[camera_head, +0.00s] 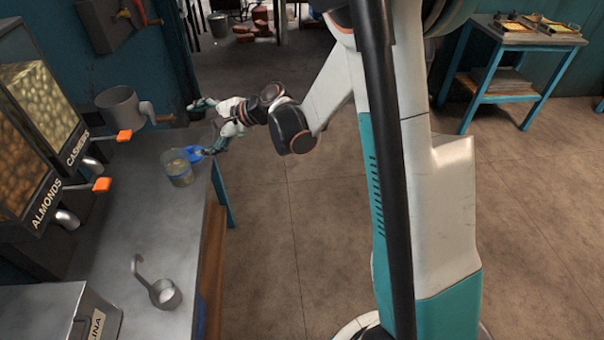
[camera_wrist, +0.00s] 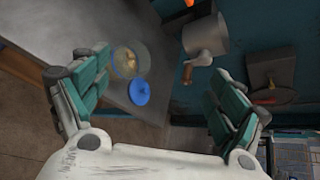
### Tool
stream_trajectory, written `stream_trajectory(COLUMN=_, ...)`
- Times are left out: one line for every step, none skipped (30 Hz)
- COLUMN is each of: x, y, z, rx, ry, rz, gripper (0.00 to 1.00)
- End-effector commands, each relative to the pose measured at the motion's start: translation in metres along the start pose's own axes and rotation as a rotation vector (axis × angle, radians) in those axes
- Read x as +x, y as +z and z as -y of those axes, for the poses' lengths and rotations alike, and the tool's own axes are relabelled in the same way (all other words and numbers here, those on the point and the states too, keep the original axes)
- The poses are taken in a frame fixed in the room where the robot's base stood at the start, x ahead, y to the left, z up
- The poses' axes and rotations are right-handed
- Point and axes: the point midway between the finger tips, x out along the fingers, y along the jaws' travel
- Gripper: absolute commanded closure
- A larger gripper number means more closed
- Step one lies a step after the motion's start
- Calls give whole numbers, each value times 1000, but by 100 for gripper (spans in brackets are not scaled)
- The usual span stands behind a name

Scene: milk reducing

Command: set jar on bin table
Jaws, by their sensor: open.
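A clear glass jar (camera_head: 178,168) with some brownish contents stands on the grey counter (camera_head: 130,225) near its right edge. A blue round lid (camera_head: 195,154) is right beside it; whether they touch is unclear. My gripper (camera_head: 208,128) is open and empty, above and behind the jar near the counter's far end. In the wrist view, the jar (camera_wrist: 128,58) and the blue lid (camera_wrist: 139,92) show between the spread fingers (camera_wrist: 160,82), beyond them and not held. A teal table (camera_head: 530,38) with small food trays stands at the far right; a lower shelf is under its top.
Almond and cashew dispensers (camera_head: 35,150) with orange handles line the counter's left side. A metal pot (camera_head: 118,103) is on the wall side near my gripper. A ladle cup (camera_head: 165,293) and a metal box (camera_head: 50,310) are at the near end. Floor (camera_head: 290,230) is clear.

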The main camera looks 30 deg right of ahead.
Motion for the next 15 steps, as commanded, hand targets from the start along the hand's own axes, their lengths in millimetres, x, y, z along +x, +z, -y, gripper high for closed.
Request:
stream_trajectory(x=-13, y=11, z=0, rx=-60, ry=18, rz=-28, gripper=12)
stream_trajectory(x=-20, y=15, z=-1, rx=-98, ry=29, rz=-45, gripper=12)
stream_trajectory(x=-30, y=21, z=-2, rx=-149, ry=45, rz=-68, gripper=12)
stream_trajectory(x=-37, y=25, z=-4, rx=-187, ry=57, rz=-84, gripper=12)
stream_trajectory(x=-44, y=30, z=-5, rx=-224, ry=70, rz=-100, gripper=12)
stream_trajectory(x=-54, y=35, z=-7, rx=-276, ry=87, rz=-121, gripper=12)
stream_trajectory(x=-62, y=39, z=-10, rx=-314, ry=100, rz=-136, gripper=12)
stream_trajectory(x=-69, y=43, z=-12, rx=-353, ry=115, rz=-151, gripper=12)
stream_trajectory(x=-79, y=48, z=-15, rx=-404, ry=134, rz=-171, gripper=12)
stream_trajectory(x=-87, y=52, z=-18, rx=-443, ry=148, rz=-186, gripper=12)
stream_trajectory(x=-95, y=55, z=-21, rx=-481, ry=163, rz=-200, gripper=12)
stream_trajectory(x=-105, y=60, z=-25, rx=-532, ry=184, rz=-219, gripper=12)
stream_trajectory(x=-113, y=63, z=-29, rx=-570, ry=199, rz=-232, gripper=12)
stream_trajectory(x=-121, y=66, z=-32, rx=-609, ry=215, rz=-245, gripper=12)
stream_trajectory(x=-132, y=70, z=-38, rx=-660, ry=238, rz=-262, gripper=12)
